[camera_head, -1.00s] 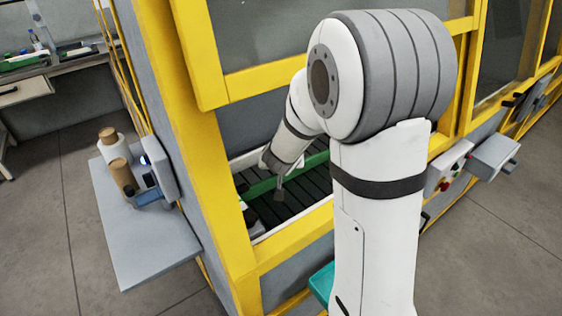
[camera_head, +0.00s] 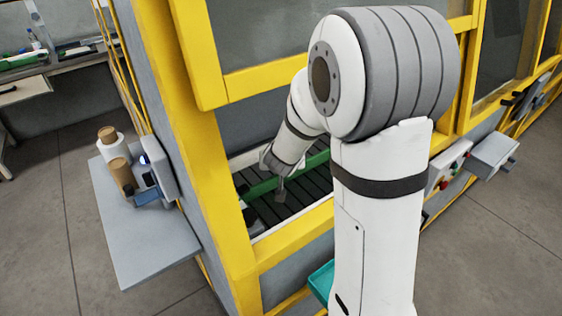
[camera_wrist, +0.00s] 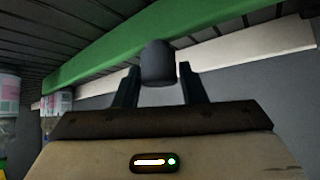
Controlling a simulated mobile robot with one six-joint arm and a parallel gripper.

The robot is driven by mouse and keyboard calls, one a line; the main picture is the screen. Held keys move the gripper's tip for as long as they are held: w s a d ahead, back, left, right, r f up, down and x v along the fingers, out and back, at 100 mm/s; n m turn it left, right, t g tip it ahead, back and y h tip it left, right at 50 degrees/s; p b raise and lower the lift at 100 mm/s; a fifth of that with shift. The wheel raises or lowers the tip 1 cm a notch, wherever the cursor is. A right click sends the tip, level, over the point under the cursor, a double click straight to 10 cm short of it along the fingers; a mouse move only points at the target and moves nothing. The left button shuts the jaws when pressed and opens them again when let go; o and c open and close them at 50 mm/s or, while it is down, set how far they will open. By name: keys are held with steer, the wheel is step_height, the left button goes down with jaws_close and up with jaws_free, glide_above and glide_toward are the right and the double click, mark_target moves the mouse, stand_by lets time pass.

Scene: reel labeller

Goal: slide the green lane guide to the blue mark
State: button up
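The green lane guide (camera_head: 262,188) is a long bar above the dark slatted conveyor (camera_head: 300,197) inside the yellow-framed machine. In the wrist view the green lane guide (camera_wrist: 120,58) crosses the upper part slantwise. A dark grey rounded knob (camera_wrist: 158,62) stands in front of it. My gripper (camera_wrist: 159,76) has one finger on each side of the knob; I cannot tell whether they touch it. In the head view my gripper (camera_head: 281,190) is at the guide, partly hidden by my wrist. I make out no blue mark in either view.
A pale rail (camera_wrist: 215,54) runs beside the guide. Bottles with labels (camera_wrist: 8,105) stand at the left of the wrist view. The yellow frame (camera_head: 290,238) borders the opening. A grey side shelf (camera_head: 140,240) holds cylindrical containers, and a teal tray (camera_head: 321,280) is below the opening.

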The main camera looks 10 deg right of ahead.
steer(key=shift+o, duration=1.4)
steer(key=p+v, duration=0.3)
steer(key=v, duration=0.4)
steer(key=shift+s+r+p, duration=0.25)
steer(key=shift+s+p, duration=0.05)
